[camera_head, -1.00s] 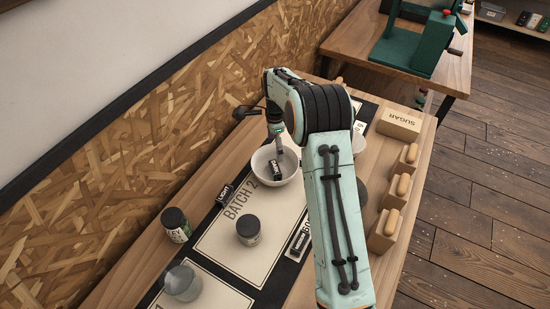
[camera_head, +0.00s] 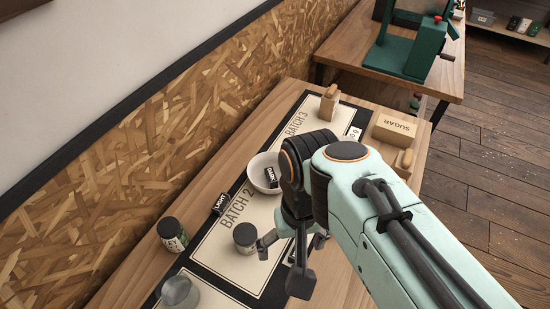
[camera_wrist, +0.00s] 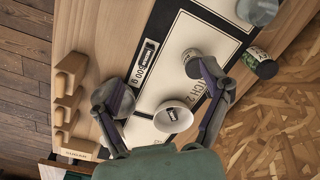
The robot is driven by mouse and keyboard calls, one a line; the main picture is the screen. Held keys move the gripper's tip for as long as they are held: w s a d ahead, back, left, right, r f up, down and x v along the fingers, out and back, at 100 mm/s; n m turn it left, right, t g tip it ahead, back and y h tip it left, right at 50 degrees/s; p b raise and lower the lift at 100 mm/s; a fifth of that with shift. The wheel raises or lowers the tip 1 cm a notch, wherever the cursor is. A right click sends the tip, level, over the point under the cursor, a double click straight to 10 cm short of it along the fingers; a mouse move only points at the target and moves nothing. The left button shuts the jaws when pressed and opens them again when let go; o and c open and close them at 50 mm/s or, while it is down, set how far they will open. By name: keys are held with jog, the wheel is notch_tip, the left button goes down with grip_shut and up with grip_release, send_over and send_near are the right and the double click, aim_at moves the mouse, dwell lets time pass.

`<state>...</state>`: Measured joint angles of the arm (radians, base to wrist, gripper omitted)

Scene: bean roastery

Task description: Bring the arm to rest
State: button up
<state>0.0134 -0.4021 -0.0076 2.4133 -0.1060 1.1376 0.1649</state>
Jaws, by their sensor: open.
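My gripper (camera_head: 282,264) is open and empty. It hangs over the front of the batch mat (camera_head: 215,262), close to a dark-lidded jar (camera_head: 245,238) in the head view. In the wrist view my gripper (camera_wrist: 155,85) has its fingers spread wide, with the jar (camera_wrist: 193,64) by the right finger. A white bowl (camera_head: 257,185) stands on the mat behind my gripper, with a black DARK tag (camera_head: 272,177) in it. The bowl (camera_wrist: 173,128) lies between the fingers in the wrist view, apart from them.
A green-labelled jar (camera_head: 172,235) and a clear glass (camera_head: 179,292) stand to the left. A LIGHT tag (camera_head: 221,202) lies beside the mat. A SUGAR box (camera_head: 394,128) and wooden holders (camera_wrist: 70,72) line the other side. A wooden block (camera_head: 328,102) stands near BATCH 3.

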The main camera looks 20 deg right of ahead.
jog(key=s, duration=0.1)
jog(key=s+f+n, duration=0.1)
jog(key=s, duration=0.1)
jog(key=s+n, duration=0.1)
jog(key=shift+s+a+f, duration=0.15)
jog(key=shift+a+f, duration=0.05)
jog(key=shift+a, duration=0.05)
